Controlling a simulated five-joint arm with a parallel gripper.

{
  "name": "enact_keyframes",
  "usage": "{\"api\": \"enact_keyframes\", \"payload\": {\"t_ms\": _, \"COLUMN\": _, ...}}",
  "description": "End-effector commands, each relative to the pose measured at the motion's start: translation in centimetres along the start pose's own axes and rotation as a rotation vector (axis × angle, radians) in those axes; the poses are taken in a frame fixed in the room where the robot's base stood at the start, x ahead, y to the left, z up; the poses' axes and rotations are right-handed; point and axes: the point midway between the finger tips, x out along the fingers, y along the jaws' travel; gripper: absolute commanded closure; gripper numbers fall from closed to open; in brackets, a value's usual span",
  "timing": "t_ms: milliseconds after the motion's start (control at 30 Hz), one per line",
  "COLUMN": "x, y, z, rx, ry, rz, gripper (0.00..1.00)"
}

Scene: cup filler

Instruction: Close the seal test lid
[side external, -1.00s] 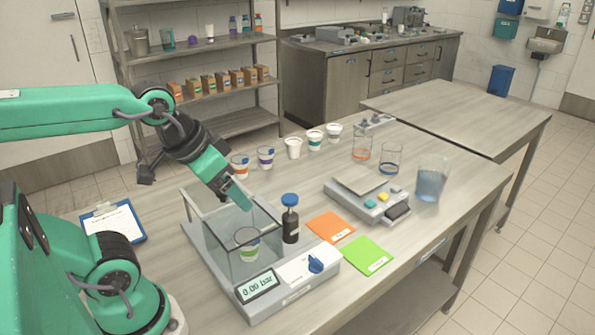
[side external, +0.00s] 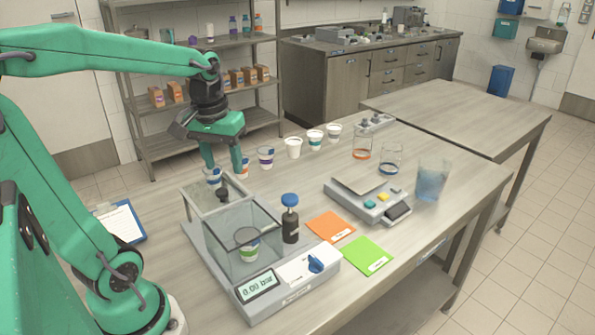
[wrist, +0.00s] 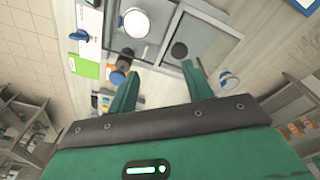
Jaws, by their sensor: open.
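The seal test chamber is a clear box (side external: 265,243) on a grey base with a "0.00 bar" display (side external: 258,286). Its top is uncovered, and a cup with a green band (side external: 247,250) stands inside; the cup also shows in the wrist view (wrist: 135,22). The lid (side external: 203,203) is a pale panel at the chamber's back left, with a black knob (side external: 222,195). The knob also shows in the wrist view (wrist: 179,50). My gripper (side external: 224,172) is open and empty, pointing down above the knob, which looks apart from both fingers. The wrist view shows the fingers (wrist: 162,82) too.
A dark bottle with a blue cap (side external: 290,222) stands right of the chamber. A row of cups (side external: 265,157) runs behind, its nearest ones close to my fingers. Orange (side external: 331,227) and green (side external: 367,255) cards, a scale (side external: 367,200) and a blue-filled beaker (side external: 431,183) lie to the right.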

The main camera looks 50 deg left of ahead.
Motion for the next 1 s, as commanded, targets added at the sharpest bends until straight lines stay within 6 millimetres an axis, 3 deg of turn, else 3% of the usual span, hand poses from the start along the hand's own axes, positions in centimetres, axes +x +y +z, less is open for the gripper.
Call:
{"api": "enact_keyframes", "payload": {"t_ms": 300, "x": 1.2, "y": -3.0, "z": -2.4, "rx": -0.177, "ry": -0.105, "rz": -0.034, "gripper": 0.5}}
{"api": "enact_keyframes", "payload": {"t_ms": 667, "x": 1.6, "y": -3.1, "z": -2.4, "rx": -0.187, "ry": -0.112, "rz": -0.036, "gripper": 0.5}}
{"api": "enact_keyframes", "payload": {"t_ms": 1000, "x": 4.7, "y": -3.2, "z": -2.0, "rx": -0.186, "ry": -0.114, "rz": -0.037, "gripper": 0.5}}
